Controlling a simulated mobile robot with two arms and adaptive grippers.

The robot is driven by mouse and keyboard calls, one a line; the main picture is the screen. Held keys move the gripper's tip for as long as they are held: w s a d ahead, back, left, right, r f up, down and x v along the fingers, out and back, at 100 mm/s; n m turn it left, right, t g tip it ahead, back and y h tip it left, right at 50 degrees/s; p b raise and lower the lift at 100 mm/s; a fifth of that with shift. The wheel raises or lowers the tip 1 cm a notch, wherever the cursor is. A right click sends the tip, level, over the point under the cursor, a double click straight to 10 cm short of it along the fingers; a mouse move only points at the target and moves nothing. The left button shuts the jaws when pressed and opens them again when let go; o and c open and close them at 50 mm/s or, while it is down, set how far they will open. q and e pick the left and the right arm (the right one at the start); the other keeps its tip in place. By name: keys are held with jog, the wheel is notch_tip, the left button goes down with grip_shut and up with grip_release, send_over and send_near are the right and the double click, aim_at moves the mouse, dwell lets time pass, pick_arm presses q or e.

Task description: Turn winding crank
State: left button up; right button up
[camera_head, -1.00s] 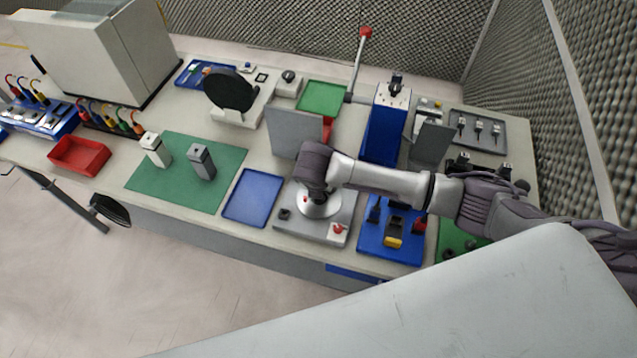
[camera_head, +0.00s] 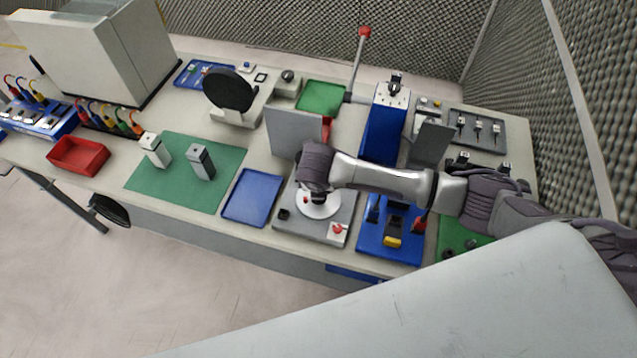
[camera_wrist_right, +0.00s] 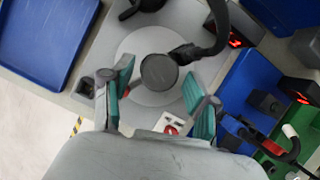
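The winding station is a grey plate (camera_head: 300,229) with a pale round disc (camera_head: 322,209) on it. In the right wrist view the disc (camera_wrist_right: 137,45) carries a dark round knob (camera_wrist_right: 158,72), which I take for the crank handle. My right gripper (camera_wrist_right: 158,82) is open, with one teal finger on each side of the knob and small gaps showing. I cannot tell how far above the disc the fingertips are. In the head view my right wrist hides part of the disc, and the fingers are hidden there. My left gripper is in neither view.
A dark curved bar (camera_wrist_right: 212,38) reaches toward the knob from the upper right. A red knob (camera_head: 337,229) sits on the plate's front corner. A blue tray (camera_head: 251,197) lies left, a blue fixture (camera_head: 375,243) right. A grey upright panel (camera_head: 292,130) stands behind.

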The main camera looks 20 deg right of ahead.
jog(key=shift+w+r, duration=0.1)
jog(key=shift+r, duration=0.45)
jog(key=v, duration=1.1)
jog(key=shift+s+f, duration=0.1)
jog(key=shift+s, duration=0.2)
